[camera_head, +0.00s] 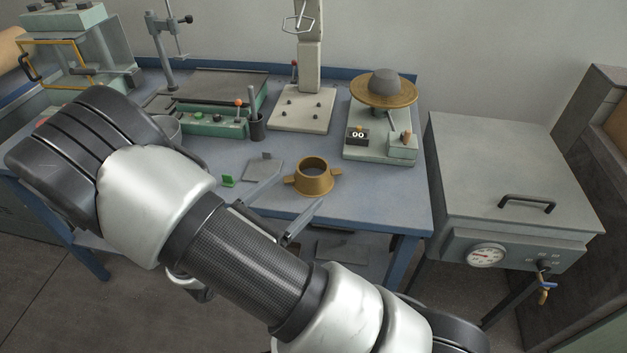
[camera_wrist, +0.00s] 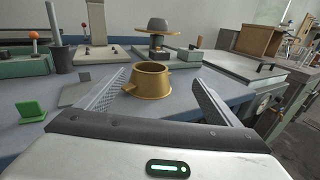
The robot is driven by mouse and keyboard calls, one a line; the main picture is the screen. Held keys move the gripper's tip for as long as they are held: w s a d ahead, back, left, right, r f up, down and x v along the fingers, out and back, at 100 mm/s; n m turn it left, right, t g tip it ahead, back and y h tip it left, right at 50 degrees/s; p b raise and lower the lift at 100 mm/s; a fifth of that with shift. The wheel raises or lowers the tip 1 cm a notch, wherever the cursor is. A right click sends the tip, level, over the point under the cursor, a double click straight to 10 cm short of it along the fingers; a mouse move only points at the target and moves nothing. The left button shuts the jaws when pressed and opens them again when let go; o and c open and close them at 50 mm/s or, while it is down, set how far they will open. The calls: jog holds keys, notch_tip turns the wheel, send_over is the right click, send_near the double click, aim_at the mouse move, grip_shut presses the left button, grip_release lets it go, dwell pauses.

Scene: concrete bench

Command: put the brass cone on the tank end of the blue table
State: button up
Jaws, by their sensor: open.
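The brass cone (camera_head: 314,184) is a short open flared ring with side lugs. It stands upright on the blue table (camera_head: 385,205) near its front edge, right of the middle. My gripper (camera_head: 303,189) is open and reaches over the front edge toward the cone. In the wrist view the cone (camera_wrist: 150,84) shows between the spread fingers, near their tips and closer to the left one. I see no hold on it, and cannot tell whether a finger touches it. A grey lidded tank (camera_head: 515,185) with a dial gauge stands beyond the table's right end.
Behind the cone stand a flow table with a brass disc (camera_head: 384,92) and a stand with a pale base (camera_head: 303,109). Bare table shows right of the cone.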

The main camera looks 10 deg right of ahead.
jog(key=s+d+r+m+g+y, duration=0.3)
jog(key=s+d+r+m+g, duration=0.65)
jog(key=m, duration=0.45)
jog(key=s+a+r+m+t+y, duration=0.2)
jog(key=s+r+m+t+y, duration=0.1)
jog(key=s+r+m+y, duration=0.4)
notch_tip(320, 180, up, 4)
jog(key=m+y, duration=0.3)
jog(key=m, duration=0.1)
jog(key=shift+s+a+r+m, duration=0.2)
jog(key=shift+s+m, duration=0.1)
jog(key=shift+s, duration=0.1)
jog(key=shift+t, duration=0.25)
